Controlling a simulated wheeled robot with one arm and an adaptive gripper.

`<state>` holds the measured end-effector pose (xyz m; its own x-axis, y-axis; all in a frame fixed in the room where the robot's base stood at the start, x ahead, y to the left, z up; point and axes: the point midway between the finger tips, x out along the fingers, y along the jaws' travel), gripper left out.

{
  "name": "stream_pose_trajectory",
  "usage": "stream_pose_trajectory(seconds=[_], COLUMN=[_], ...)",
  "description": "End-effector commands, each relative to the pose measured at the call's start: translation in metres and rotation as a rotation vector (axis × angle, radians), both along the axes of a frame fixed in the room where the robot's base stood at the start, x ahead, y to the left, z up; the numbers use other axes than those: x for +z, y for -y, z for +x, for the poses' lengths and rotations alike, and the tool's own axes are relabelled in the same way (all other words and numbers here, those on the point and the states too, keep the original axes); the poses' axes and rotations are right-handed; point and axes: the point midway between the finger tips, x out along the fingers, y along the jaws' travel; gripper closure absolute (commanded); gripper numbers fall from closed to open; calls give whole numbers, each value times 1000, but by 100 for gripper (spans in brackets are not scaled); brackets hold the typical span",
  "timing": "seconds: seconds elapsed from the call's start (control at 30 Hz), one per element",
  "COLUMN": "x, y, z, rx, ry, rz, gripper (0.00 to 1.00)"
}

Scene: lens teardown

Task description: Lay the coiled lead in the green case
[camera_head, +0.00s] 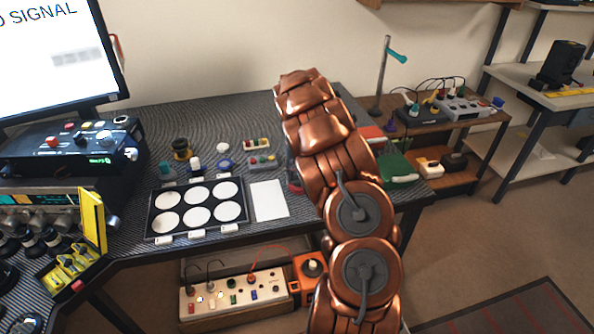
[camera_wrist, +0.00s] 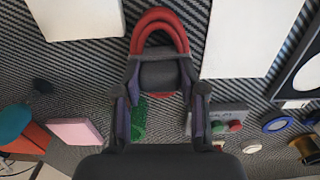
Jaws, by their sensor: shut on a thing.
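The coiled lead (camera_wrist: 160,25) shows in the wrist view as red loops with a dark grey wrapped middle. My gripper (camera_wrist: 160,75) is shut on that dark middle, with the red loops sticking out past the fingertips. In the head view a bit of red of the lead (camera_head: 295,187) shows at the left edge of my copper arm, which hides most of my gripper. The green case (camera_head: 398,167) stands at the right end of the desk, to the right of my arm and partly behind it. The lead is apart from the case.
A white sheet (camera_head: 269,201) and a black tray with white discs (camera_head: 154,198) lie left of my gripper. A small button box (camera_head: 262,161) is behind them. A red box (camera_head: 371,134) is near the case. A stand (camera_head: 382,75) rises at the back right.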

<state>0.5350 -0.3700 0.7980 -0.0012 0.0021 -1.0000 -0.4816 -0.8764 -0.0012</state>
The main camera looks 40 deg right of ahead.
Motion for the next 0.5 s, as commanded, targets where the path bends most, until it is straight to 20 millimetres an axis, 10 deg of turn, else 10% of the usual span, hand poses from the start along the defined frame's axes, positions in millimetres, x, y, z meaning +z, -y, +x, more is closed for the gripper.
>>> stream_pose_trajectory(seconds=[0.3,0.33,0.5], x=[-3,-2,-2], y=[0,0,0], z=[0,0,0], rx=[0,-1,-1], ry=[1,1,1], rz=[0,0,0], gripper=[98,57,39])
